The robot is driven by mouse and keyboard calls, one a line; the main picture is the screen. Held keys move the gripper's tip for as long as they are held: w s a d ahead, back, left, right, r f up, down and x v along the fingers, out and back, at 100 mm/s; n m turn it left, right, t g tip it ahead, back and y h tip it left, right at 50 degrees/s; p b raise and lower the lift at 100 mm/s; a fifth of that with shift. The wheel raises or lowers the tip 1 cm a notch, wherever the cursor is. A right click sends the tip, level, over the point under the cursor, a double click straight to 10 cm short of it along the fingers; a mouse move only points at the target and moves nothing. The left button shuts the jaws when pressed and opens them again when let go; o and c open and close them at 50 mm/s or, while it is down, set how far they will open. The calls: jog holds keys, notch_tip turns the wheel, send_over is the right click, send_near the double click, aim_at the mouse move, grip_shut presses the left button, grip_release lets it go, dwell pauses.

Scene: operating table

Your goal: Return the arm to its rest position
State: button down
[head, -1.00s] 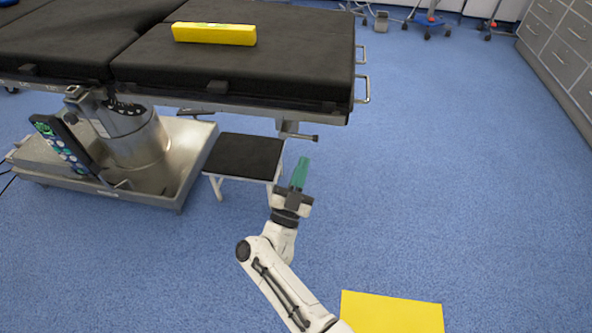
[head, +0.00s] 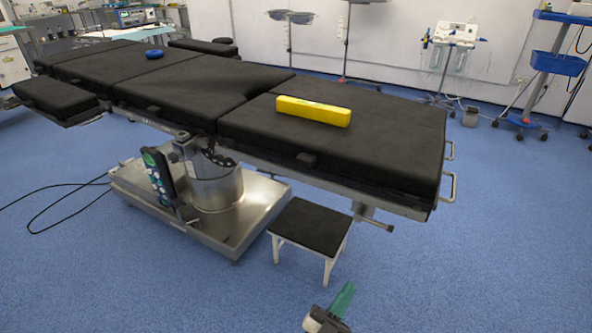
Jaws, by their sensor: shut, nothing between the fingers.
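My gripper (head: 343,298) shows at the bottom edge of the head view, with green fingers pointing up and to the right. It is shut and empty. It is in front of the small step stool, over the blue floor, apart from the table. Most of my arm is out of view below the frame.
The black operating table (head: 380,178) spans the middle, with a yellow box (head: 312,111) and a blue ring-shaped object (head: 154,53) on top. A step stool (head: 311,227) stands below its near edge. Cables (head: 60,185) lie at left.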

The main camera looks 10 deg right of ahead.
jog(key=w+n+t+y, duration=0.5)
jog(key=w+n+y, duration=0.2)
jog(key=n+y, duration=0.85)
jog(key=s+d+f+n+g+y, duration=0.1)
jog(key=s+d+f+g+y, duration=0.2)
jog(key=s+g, duration=0.35)
jog(key=s+d+f+g+y, duration=0.2)
jog(key=s+f+g+y, duration=0.1)
jog(key=s+f+g, duration=0.4)
jog(key=s+d+r+m+g+h, duration=0.2)
jog(key=s+d+g, duration=0.1)
jog(key=s, duration=0.8)
jog(key=s+d+r+m+g+h, duration=0.1)
jog(key=s+d+r+g, duration=0.2)
jog(key=s, duration=0.9)
notch_tip(320, 180, up, 28)
jog(key=p, duration=2.8)
jog(key=shift+w+f+g, duration=0.25)
jog(key=shift+w+g, duration=0.05)
jog(key=shift+g, duration=0.05)
